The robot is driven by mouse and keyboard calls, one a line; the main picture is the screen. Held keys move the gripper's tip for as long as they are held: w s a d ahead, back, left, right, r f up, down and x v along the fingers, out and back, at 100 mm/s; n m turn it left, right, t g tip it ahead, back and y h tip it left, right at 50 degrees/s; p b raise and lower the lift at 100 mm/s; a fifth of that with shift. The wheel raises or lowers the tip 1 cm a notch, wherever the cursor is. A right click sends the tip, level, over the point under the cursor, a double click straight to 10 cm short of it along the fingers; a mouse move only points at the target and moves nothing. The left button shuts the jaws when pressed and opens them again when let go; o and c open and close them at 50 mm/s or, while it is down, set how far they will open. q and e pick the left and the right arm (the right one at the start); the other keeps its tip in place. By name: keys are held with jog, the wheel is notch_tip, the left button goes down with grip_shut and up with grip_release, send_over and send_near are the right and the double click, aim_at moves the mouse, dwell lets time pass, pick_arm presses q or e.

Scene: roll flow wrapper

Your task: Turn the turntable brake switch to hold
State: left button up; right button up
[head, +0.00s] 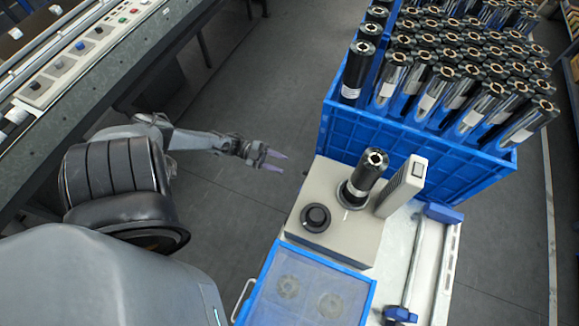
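A black round knob (315,218) sits on top of a beige box (340,248). A control panel (75,55) at the upper left carries several small switches and buttons. Labels are too small to read, so I cannot tell which of these is the turntable brake switch or how it is set. My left gripper (283,163) is open and empty, its two fingers apart and pointing right. It hangs over the grey floor, between the panel's machine and the beige box, touching neither. My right gripper is not in view.
A black roll (365,175) stands on the beige box beside an upright beige unit (402,187). A blue crate (410,140) holding many black rolls stands behind. Floor between is clear.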

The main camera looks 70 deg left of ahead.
pick_arm(q)
jog(key=v, duration=0.2)
jog(key=shift+s+a, duration=0.3)
